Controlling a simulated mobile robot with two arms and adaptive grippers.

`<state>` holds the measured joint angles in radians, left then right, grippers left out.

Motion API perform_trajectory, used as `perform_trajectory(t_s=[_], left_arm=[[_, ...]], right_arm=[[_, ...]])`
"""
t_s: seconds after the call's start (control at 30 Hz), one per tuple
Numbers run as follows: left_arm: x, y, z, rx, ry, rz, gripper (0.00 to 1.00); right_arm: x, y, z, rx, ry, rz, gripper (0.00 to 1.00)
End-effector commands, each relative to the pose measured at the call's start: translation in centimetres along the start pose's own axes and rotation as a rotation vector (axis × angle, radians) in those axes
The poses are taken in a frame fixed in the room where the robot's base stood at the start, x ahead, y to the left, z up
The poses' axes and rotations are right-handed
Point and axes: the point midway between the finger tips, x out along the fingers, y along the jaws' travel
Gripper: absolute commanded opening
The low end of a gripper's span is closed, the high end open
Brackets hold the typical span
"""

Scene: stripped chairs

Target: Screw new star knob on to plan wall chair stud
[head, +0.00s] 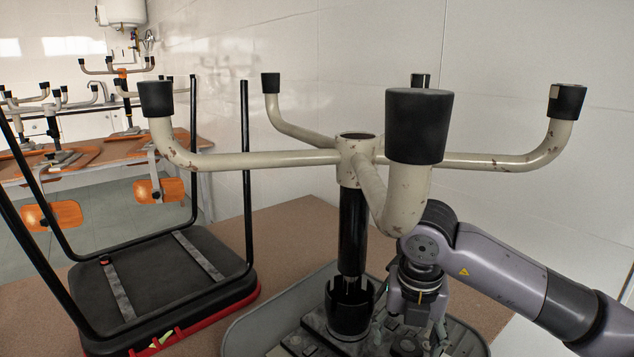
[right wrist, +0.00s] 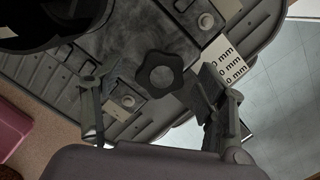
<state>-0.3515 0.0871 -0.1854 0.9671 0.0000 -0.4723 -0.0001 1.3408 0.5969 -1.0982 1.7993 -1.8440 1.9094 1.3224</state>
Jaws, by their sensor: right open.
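A black star knob (right wrist: 159,72) with a hole in its middle shows in the right wrist view, over the grey metal plate under the upturned chair. It lies between and beyond the fingertips of my right gripper (head: 412,325), which is open, empty and apart from it. The gripper points down at the right of the chair's black column (head: 352,232). The fingers also show in the right wrist view (right wrist: 150,90). The stud is not clearly visible, and I cannot tell whether the knob sits on it. My left gripper is out of view.
The upturned chair's beige star base (head: 260,160) spreads above my right gripper, with a black-capped leg (head: 418,125) just above my arm. A black seat with thin legs (head: 160,280) lies at the left of the brown tabletop (head: 290,225). More chair parts stand on a back table.

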Motion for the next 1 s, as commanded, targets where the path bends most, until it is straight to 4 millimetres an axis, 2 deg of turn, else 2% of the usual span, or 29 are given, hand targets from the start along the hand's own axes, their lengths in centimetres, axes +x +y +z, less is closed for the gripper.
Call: perform_trajectory(t_s=[0.2,0.5,0.7,1.0], left_arm=[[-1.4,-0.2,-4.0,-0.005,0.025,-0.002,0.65],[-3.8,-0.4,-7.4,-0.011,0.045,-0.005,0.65],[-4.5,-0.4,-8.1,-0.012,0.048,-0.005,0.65],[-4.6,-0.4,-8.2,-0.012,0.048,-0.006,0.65]], right_arm=[[0.3,0.0,0.0,-0.279,-0.002,0.043,0.66],[0.1,0.1,0.0,-0.665,-0.001,0.102,0.66],[0.0,0.1,0.0,-0.817,-0.001,0.124,0.66],[0.0,0.1,0.0,-0.829,0.000,0.125,0.66]])
